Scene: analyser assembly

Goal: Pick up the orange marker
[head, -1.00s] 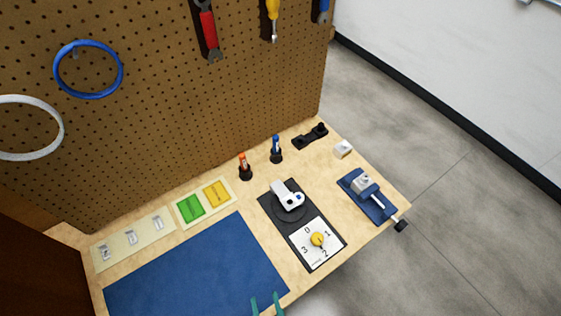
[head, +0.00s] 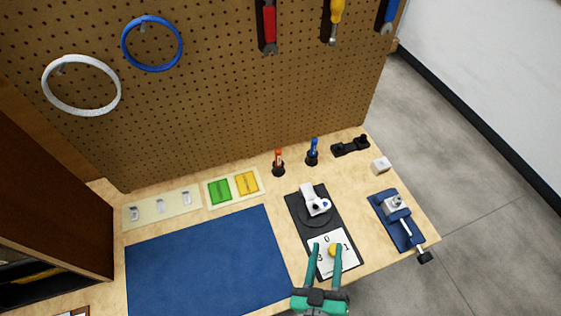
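The orange marker (head: 278,157) stands upright in a small black holder (head: 278,170) near the back of the table, close to the pegboard. My gripper (head: 326,246) is at the front of the table, over the white dial card with the yellow knob. Its two green fingers are spread apart with nothing held between them. The gripper is well in front of the marker and apart from it. The finger tips cover part of the card.
A blue marker (head: 313,147) stands in its own holder just right of the orange one. A black plate with a white device (head: 313,199) lies between my gripper and the markers. Green and yellow pieces (head: 219,191) lie to the left. A blue mat (head: 205,262) is clear.

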